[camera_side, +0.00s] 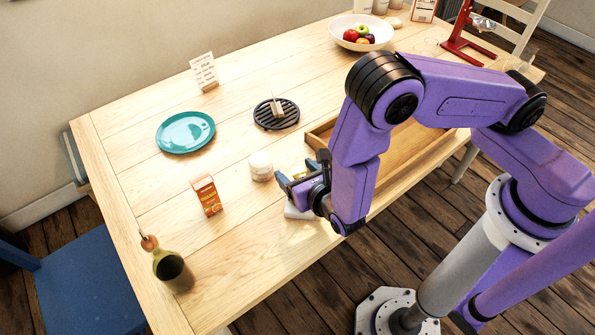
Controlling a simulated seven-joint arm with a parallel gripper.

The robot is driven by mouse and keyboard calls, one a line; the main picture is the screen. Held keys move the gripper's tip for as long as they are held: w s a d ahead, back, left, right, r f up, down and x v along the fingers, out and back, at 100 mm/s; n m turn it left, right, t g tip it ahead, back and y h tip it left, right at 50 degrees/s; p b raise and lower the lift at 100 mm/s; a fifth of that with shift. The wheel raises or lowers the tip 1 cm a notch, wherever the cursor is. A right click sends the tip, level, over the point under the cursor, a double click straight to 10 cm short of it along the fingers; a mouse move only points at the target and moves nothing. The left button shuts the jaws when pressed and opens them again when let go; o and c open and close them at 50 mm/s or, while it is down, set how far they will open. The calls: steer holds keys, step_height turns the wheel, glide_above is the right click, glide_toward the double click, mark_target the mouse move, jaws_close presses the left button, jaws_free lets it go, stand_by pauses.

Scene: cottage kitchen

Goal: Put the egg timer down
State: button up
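My gripper (289,180) is low over the front part of the table (235,240), with its dark fingers pointing left. The arm's wrist covers much of it, so I cannot see whether the fingers are apart or hold anything. A small cream-white round item (261,167) stands upright on the table, left of the fingers and apart from them; I cannot tell whether it is the egg timer. A flat white item (296,211) shows partly below the gripper, mostly hidden by it. No egg timer is clearly recognisable.
An orange carton (206,195) and a green vessel (170,266) stand to the left. Behind are a teal plate (185,133), a black trivet (267,119), a card (204,71) and a fruit bowl (340,43). A wooden tray (399,162) lies behind my arm.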

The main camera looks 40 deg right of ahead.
steer(key=shift+r, duration=0.1)
steer(key=shift+s+r, duration=0.15)
steer(key=shift+s, duration=0.1)
steer(key=v, duration=1.2)
steer(key=d+r+m+g+h, duration=0.4)
steer(key=d+r+m+g, duration=0.35)
steer(key=d+m, duration=0.5)
steer(key=s+d+r+m+g+y, duration=0.5)
steer(key=s+m, duration=0.4)
steer(key=s, duration=0.2)
steer(key=shift+d+r+y, duration=0.7)
steer(key=shift+d+r, duration=0.15)
steer(key=shift+r, duration=0.5)
steer(key=shift+w+g, duration=0.1)
steer(key=shift+g, duration=0.15)
